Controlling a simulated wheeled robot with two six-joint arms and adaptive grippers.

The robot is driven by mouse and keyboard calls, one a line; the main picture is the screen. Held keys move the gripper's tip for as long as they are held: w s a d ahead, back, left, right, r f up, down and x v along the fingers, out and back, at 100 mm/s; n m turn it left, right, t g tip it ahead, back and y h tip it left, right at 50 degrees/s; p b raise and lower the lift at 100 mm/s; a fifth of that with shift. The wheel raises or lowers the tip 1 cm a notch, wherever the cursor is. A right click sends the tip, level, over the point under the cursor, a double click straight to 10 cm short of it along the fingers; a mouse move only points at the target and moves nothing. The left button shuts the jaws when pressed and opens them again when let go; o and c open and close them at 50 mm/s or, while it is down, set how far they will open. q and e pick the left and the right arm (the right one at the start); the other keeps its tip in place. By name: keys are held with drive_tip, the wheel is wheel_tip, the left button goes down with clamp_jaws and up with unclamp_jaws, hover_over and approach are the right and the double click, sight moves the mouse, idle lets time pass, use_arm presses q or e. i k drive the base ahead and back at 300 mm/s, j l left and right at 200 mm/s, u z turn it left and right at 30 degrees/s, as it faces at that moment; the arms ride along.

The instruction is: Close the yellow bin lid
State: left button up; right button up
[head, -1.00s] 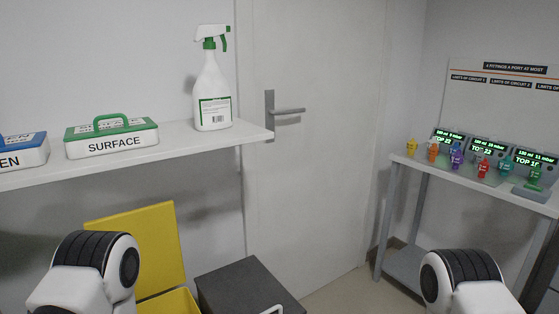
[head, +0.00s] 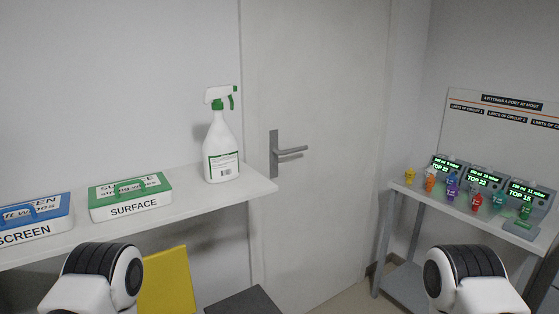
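The yellow bin lid (head: 167,282) stands raised, upright below the wall shelf at the lower left. Only its upper part shows; the bin body is below the frame's edge. My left arm is in front of the lid's left side, with a rounded white and black link showing. My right arm shows a similar link at the lower right. Neither gripper's fingers are in view.
A wall shelf (head: 245,190) above the lid holds a spray bottle (head: 222,150), a green SURFACE wipes box (head: 131,200) and a blue SCREEN wipes box (head: 35,222). A dark grey box (head: 243,302) stands right of the lid. A table (head: 455,213) with colored fittings and displays is at right.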

sight(167, 288)
drive_tip(key=u, duration=0.85)
drive_tip(key=l, duration=0.15)
